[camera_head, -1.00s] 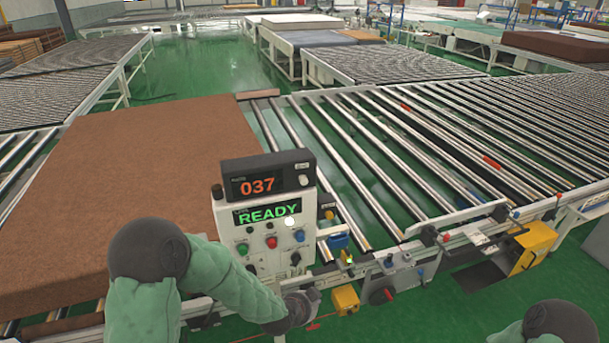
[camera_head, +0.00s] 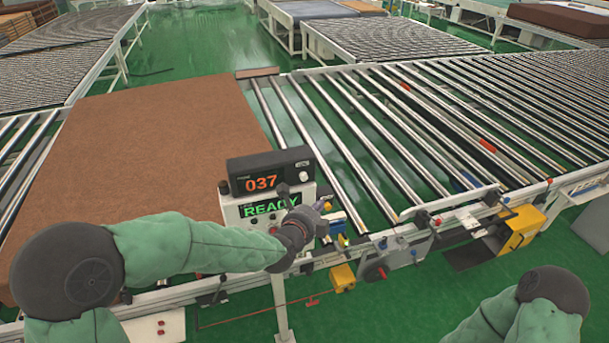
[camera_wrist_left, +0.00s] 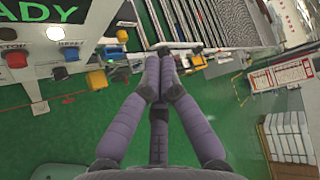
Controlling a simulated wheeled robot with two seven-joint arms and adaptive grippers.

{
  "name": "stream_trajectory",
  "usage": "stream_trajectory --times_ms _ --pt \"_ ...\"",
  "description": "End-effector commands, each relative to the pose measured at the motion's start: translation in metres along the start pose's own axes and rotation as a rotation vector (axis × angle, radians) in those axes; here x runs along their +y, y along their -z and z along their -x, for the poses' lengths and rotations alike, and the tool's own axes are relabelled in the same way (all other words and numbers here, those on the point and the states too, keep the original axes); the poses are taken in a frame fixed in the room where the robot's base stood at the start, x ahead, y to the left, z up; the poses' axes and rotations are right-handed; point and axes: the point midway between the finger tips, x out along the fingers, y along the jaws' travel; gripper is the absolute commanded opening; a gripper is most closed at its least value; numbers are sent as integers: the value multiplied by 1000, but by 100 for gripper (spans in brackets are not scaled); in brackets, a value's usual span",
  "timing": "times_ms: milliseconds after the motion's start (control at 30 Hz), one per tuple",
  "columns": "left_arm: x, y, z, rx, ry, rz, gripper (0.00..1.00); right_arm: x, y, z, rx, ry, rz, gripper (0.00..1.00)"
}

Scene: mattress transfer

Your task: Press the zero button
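The control panel (camera_head: 230,210) stands at the roller line with a green READY screen (camera_head: 268,207). On top of it is a black counter box (camera_head: 240,168) showing 037 in orange. A small pale button (camera_head: 304,177) sits at the box's right end under a white label too small to read. My left gripper (camera_head: 326,207) is in front of the panel's right side, below that button and apart from it. In the left wrist view its purple fingers (camera_wrist_left: 160,62) meet with nothing seen between them. My right arm shows at bottom right, but its gripper is out of frame.
My left forearm hides much of the panel's lower face. In the left wrist view a white button (camera_wrist_left: 54,33) and a blue button (camera_wrist_left: 69,53) show on the panel. A brown mattress (camera_head: 150,140) lies left of the panel. Bare rollers (camera_head: 390,150) extend right.

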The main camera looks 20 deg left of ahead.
Motion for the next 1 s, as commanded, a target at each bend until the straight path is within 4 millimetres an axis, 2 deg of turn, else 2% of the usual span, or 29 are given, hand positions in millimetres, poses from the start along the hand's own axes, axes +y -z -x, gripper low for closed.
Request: stream_trajectory --times_ms 433,1000 --pt "1 -4 -5 -2 1 2 0 2 0 -4 0 0 0 46" --pt "2 -51 -51 -1 0 3 0 13 1 -36 0 0 0 46"
